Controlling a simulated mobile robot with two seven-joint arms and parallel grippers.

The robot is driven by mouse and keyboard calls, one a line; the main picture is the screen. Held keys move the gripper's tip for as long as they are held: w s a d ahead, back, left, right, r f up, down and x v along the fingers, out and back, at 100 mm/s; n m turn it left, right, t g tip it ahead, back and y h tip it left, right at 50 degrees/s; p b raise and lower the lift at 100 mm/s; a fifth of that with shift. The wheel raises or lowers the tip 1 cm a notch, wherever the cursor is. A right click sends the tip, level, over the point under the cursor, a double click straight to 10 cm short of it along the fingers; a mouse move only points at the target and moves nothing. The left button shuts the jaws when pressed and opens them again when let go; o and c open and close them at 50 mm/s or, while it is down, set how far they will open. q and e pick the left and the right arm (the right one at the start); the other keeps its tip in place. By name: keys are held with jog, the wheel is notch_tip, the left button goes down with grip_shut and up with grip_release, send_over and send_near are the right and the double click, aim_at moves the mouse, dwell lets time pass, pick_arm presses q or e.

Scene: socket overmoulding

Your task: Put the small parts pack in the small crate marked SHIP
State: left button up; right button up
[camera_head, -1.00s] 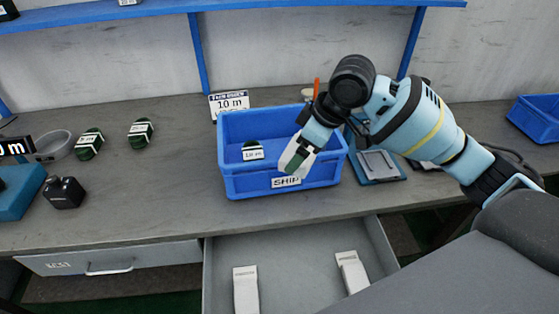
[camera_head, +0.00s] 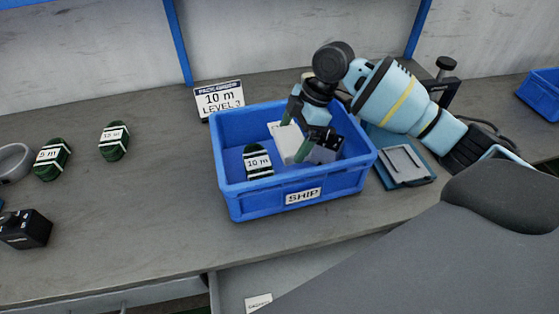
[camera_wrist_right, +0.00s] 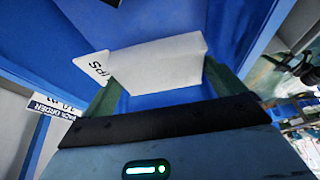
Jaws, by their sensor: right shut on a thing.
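The blue crate marked SHIP (camera_head: 232,202) stands on the grey bench. My right gripper (camera_head: 297,134) reaches down into it from the right and is shut on the white small parts pack (camera_head: 284,143). In the right wrist view the pack (camera_wrist_right: 160,62) sits between the two green fingertips (camera_wrist_right: 165,75), with blue crate walls around it and part of its lettering showing. I cannot tell whether the pack touches the crate floor. A dark green banded roll (camera_head: 257,160) labelled 10 m lies in the crate, left of the pack. My left gripper is not in view.
A 10 m order sign (camera_head: 219,99) stands behind the crate. Two green rolls (camera_head: 52,158) (camera_head: 114,140) and a black device (camera_head: 26,228) are at the left. A clipboard-like blue tray (camera_head: 404,165) lies right of the crate. An open drawer (camera_head: 232,288) is below.

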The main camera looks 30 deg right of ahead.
jog(key=shift+f, duration=4.9)
jog(key=shift+f, duration=0.15)
jog(key=o, duration=0.6)
jog(key=v, duration=1.2)
